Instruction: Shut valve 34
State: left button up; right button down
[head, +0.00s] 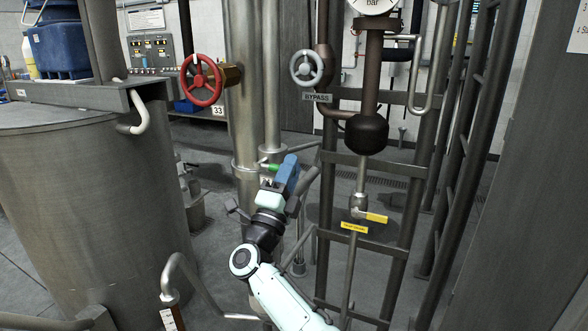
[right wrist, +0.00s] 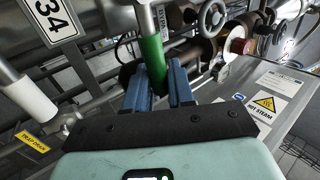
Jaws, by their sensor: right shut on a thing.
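A green lever handle (head: 271,167) shows beside the steel pipes in the head view, with most of it hidden by my gripper. In the right wrist view the green handle (right wrist: 152,60) lies between the blue fingers. A tag reading 34 (right wrist: 50,16) hangs close by at the upper left of that view. My right gripper (head: 287,175) is shut on the green handle; its fingers (right wrist: 157,88) also show in the wrist view. The valve body is mostly hidden. My left gripper is not in view.
A red handwheel (head: 202,80) tagged 33 and a grey handwheel (head: 307,68) marked BYPASS sit above. A yellow-handled valve (head: 368,215) is to the right, by a dark ladder-like frame. A large steel tank (head: 95,215) stands left. A HOT STEAM sign (right wrist: 265,106) is on a grey panel.

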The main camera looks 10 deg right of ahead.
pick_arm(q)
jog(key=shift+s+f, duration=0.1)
pick_arm(e)
jog(key=shift+m, duration=0.3)
jog(key=c, duration=1.1)
grip_release()
jog(key=shift+f, duration=0.1)
jog(key=shift+s+a+f+b, duration=0.25)
jog(key=shift+b, duration=0.05)
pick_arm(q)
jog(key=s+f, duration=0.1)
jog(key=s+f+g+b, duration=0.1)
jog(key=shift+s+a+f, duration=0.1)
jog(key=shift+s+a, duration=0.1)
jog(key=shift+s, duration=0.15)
pick_arm(e)
jog(key=v, duration=1.2)
jog(key=shift+s, duration=0.15)
jog(key=shift+a, duration=0.15)
